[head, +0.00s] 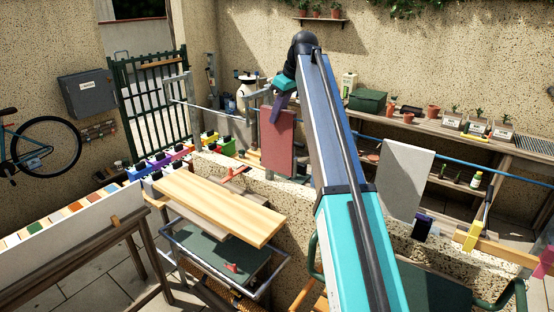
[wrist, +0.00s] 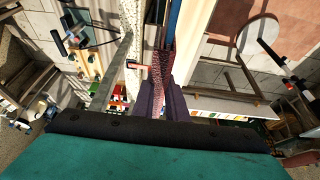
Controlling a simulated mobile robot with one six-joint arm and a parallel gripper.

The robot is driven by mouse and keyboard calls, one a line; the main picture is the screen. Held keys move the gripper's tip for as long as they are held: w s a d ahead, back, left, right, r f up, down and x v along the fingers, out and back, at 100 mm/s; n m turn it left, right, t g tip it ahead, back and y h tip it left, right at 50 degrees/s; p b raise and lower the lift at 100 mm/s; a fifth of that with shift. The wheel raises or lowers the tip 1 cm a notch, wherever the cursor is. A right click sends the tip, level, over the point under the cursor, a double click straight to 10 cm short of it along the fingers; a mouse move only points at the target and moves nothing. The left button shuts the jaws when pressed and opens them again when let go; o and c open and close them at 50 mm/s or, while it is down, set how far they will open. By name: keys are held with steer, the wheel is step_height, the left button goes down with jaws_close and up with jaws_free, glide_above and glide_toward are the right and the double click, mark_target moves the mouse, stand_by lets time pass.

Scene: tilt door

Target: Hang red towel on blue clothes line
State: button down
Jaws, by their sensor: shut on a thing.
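The red towel (head: 278,148) hangs down from my gripper (head: 279,106), a flat panel with its top edge near the height of the line. In the wrist view the towel (wrist: 162,72) shows edge-on between my two purple fingers (wrist: 162,103), which are shut on it. The blue clothes line (head: 462,162) runs from the post at left to the far right. In the wrist view the line (wrist: 175,18) meets the towel's far end. I cannot tell whether the towel lies over the line or just beside it.
A grey metal post (head: 254,118) stands close to the towel's left. A low stone wall (head: 290,205) and a wooden board (head: 222,205) lie below. Shelves with pots (head: 433,111) stand behind.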

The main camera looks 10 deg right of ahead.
steer(key=shift+f, duration=0.6)
steer(key=c, duration=1.7)
jaws_free()
steer(key=shift+r, duration=0.15)
